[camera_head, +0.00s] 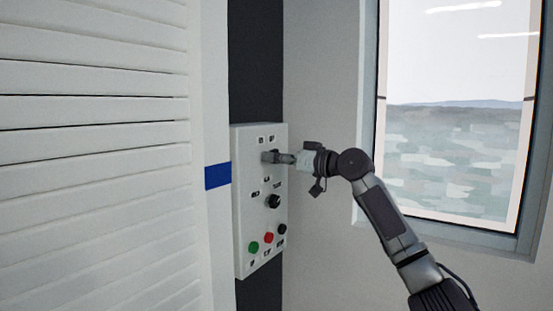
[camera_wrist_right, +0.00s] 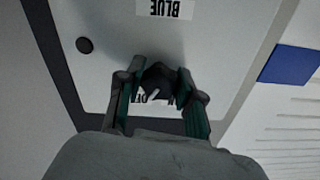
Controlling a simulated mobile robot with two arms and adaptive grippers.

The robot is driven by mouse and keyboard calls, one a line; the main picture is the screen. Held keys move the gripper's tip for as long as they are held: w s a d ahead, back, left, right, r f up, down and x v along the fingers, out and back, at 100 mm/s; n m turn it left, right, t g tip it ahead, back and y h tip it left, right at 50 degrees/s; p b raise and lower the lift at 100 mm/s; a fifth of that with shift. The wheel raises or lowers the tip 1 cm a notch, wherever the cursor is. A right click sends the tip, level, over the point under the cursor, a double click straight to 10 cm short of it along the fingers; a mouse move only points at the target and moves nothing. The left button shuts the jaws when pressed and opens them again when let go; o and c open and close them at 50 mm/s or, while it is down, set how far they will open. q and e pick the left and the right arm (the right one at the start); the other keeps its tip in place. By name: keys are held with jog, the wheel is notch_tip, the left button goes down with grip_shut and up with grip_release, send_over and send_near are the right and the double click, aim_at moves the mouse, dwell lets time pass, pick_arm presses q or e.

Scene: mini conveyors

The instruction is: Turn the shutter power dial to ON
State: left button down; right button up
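A white control panel (camera_head: 247,220) is mounted on the wall beside the shutter. In the right wrist view, the upper dial (camera_wrist_right: 158,80) is a dark knob with a pale mark, between the two fingers of my right gripper (camera_wrist_right: 159,85). The fingers appear to touch its sides. An upside-down "BLUE" label shows beyond it; the word between the fingers is partly hidden. The other dial labels are too small to read. My left gripper is not in view.
Green (camera_head: 254,247), red (camera_head: 268,238) and black (camera_head: 282,229) buttons sit low on the panel. The white slatted shutter (camera_head: 95,140) fills the left. A window (camera_head: 450,110) is at right. The wall between panel and window is clear.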

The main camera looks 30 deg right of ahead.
jog(key=c, duration=0.3)
jog(key=shift+n, duration=0.3)
jog(key=n, duration=0.5)
jog(key=shift+d, duration=0.1)
jog(key=n, duration=0.6)
jog(key=shift+n, duration=0.4)
jog(key=o, duration=1.1)
jog(key=shift+o, duration=0.2)
